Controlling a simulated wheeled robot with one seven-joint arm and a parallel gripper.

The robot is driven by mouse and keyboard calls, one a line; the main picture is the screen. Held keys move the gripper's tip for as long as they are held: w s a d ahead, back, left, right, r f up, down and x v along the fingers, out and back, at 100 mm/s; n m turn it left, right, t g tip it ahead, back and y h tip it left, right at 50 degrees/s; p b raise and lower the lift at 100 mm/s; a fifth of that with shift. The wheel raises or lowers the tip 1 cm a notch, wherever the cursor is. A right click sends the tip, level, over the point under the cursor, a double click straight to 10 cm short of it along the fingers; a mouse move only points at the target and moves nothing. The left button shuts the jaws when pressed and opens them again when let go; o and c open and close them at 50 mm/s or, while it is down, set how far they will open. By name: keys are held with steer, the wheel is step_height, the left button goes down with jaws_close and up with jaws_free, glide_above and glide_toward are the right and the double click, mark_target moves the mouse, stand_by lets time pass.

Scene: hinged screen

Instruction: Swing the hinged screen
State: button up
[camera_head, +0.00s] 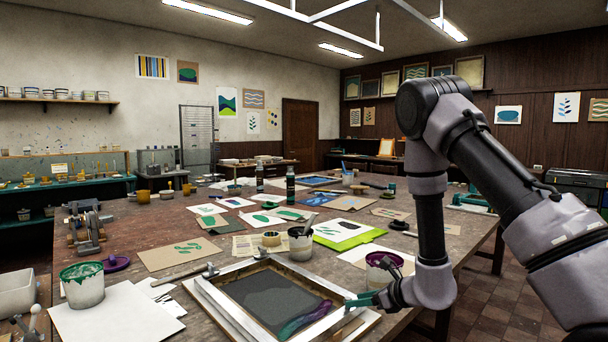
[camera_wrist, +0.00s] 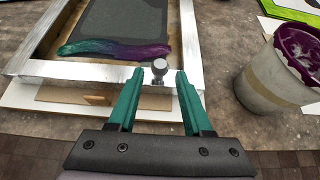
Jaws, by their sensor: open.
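The hinged screen (camera_head: 268,292) lies flat near the table's front edge. It has a pale metal frame and a dark grey mesh, with a streak of teal and purple ink along its near side. In the wrist view the screen's frame (camera_wrist: 90,70) runs across the top left, with a small grey knob (camera_wrist: 158,70) on its near bar. My gripper (camera_wrist: 158,76) is open, with its two teal fingertips either side of the knob. A gap shows on both sides of it. My gripper (camera_head: 361,299) also shows at the screen's right corner in the head view.
A tub of purple ink (camera_wrist: 282,75) stands close to the right of my gripper. A tub of green ink (camera_head: 83,286) stands left of the screen.

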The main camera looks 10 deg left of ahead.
steer(key=x, duration=0.2)
steer(key=shift+w+a+f, duration=0.2)
steer(key=shift+a+f, duration=0.05)
steer(key=shift+a, duration=0.05)
steer(key=shift+w+a, duration=0.1)
steer(key=c, duration=0.4)
jaws_close()
step_height(320, 180, up, 14)
steer(key=w+a, duration=0.2)
steer(key=shift+a, duration=0.35)
steer(key=shift+w+r, duration=0.1)
step_height(320, 180, up, 13)
glide_above(352, 311)
steer(key=w+a, duration=0.5)
steer(key=a, duration=0.1)
steer(key=shift+a+r, duration=0.2)
